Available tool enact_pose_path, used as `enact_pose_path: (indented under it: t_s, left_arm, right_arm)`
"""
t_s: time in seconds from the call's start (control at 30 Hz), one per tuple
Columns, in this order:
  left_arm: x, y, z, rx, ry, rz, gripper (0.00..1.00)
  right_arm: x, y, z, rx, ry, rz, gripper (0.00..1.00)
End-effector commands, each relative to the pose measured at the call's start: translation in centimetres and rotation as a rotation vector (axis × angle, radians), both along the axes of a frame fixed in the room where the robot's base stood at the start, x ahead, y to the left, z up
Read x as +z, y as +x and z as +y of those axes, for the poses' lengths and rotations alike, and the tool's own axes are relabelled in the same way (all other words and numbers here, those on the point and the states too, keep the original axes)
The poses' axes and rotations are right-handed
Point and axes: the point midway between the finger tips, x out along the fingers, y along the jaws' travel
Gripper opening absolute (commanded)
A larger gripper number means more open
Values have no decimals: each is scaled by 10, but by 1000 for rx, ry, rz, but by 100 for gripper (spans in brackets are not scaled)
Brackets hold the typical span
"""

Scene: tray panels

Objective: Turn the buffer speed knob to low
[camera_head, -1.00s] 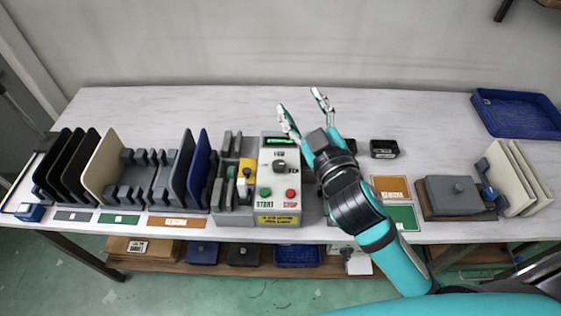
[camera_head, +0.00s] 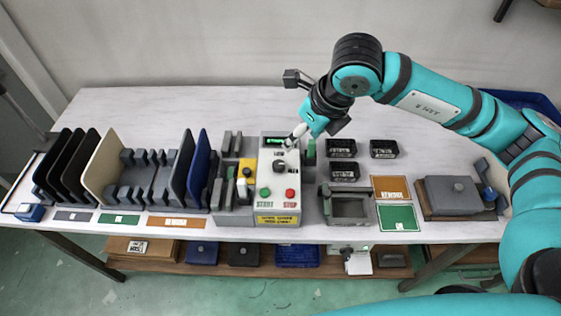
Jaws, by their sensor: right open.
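The buffer machine (camera_head: 266,190) is a pale box on the table with a green-lit display, a green START button (camera_head: 265,191) and a red STOP button (camera_head: 290,193). Its dark round speed knob (camera_head: 279,167) sits on the sloped face between the display and the buttons, with small labels around it that are too small to read surely. My right gripper (camera_head: 293,138) is open, pointing down just above and beyond the knob at the upper part of the panel. I cannot tell whether a fingertip touches the panel. My left gripper is out of view.
A rack of upright black, beige and blue panels (camera_head: 104,172) stands at left. Black boxes (camera_head: 343,148), a grey fixture (camera_head: 349,206) and orange and green cards (camera_head: 397,217) lie right of the machine. A blue tray (camera_head: 532,101) is partly hidden behind my arm. The back left table is clear.

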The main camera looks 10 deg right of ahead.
Motion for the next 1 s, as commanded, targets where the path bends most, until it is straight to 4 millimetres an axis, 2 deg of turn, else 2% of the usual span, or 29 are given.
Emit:
enact_pose_path:
  t_s: [0.17, 0.7, 0.8, 1.0]
  left_arm:
    - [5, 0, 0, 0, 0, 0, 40]
    - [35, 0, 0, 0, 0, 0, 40]
    - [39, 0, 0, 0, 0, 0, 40]
    - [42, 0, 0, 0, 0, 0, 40]
  right_arm:
    - [-14, 6, -1, -10, -14, 2, 55]
    - [-118, 44, 22, -5, -10, 2, 55]
    - [-135, 49, 25, -6, -12, 2, 55]
    - [-155, 57, 29, -5, -10, 0, 55]
